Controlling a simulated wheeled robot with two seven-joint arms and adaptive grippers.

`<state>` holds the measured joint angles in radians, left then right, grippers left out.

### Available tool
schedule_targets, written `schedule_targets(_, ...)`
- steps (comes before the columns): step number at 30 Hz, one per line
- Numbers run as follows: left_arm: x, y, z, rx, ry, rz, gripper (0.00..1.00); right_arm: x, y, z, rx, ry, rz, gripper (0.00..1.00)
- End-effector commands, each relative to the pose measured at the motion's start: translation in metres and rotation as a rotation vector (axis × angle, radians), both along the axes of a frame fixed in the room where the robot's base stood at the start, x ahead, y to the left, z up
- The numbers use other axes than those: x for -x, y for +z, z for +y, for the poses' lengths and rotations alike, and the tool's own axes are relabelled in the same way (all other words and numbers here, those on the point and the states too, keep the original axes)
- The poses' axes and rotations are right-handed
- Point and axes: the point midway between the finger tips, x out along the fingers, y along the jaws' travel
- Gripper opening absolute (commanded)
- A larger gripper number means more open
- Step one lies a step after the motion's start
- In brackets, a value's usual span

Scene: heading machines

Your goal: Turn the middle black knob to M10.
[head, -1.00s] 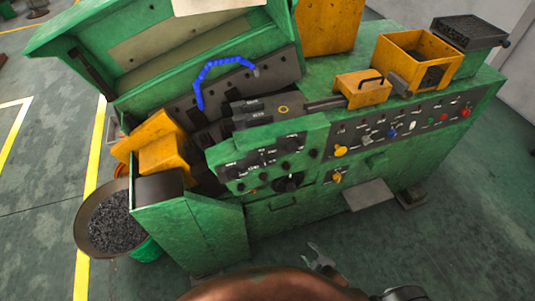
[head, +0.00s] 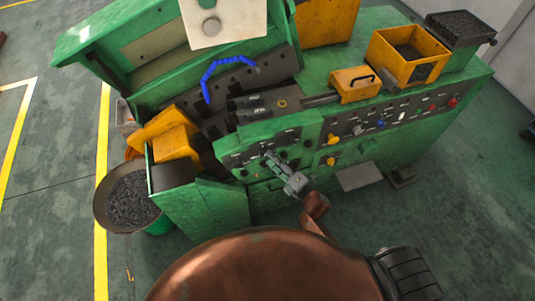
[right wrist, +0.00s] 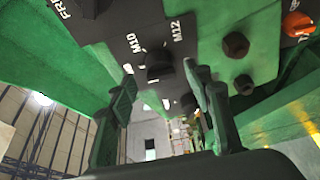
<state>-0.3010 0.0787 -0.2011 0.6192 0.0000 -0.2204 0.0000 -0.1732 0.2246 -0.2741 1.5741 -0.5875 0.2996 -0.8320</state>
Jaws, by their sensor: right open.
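A black knob (right wrist: 159,66) sits on the dark panel of the green machine, between the printed labels M10 (right wrist: 132,43) and M12 (right wrist: 177,32) in the right wrist view. I cannot tell which mark it points to. My right gripper (right wrist: 160,82) is open, its two fingers on either side of the knob in that view; contact cannot be made out. In the head view the right gripper (head: 270,160) is at the front panel and hides part of its knobs. My left gripper is not in view.
Another black knob (right wrist: 236,45) and an orange knob (right wrist: 297,24) are near the right finger's side. Yellow knobs (head: 333,140) and coloured buttons line the panel to the right. A basin of dark pieces (head: 130,198) stands at left. Open floor lies around the machine.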

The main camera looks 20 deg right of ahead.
Motion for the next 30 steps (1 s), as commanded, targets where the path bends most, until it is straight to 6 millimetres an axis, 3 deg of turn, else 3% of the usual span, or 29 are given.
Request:
schedule_targets(6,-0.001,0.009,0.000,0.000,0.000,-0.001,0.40,-0.024,0.001,0.011,-0.001,-0.001,0.002,0.46)
schedule_targets(17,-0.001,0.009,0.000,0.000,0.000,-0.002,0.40,-0.029,-0.001,0.013,-0.001,-0.001,0.003,0.46)
schedule_targets(30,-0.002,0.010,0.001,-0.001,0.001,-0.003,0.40,-0.029,-0.001,0.013,-0.001,-0.001,0.003,0.16)
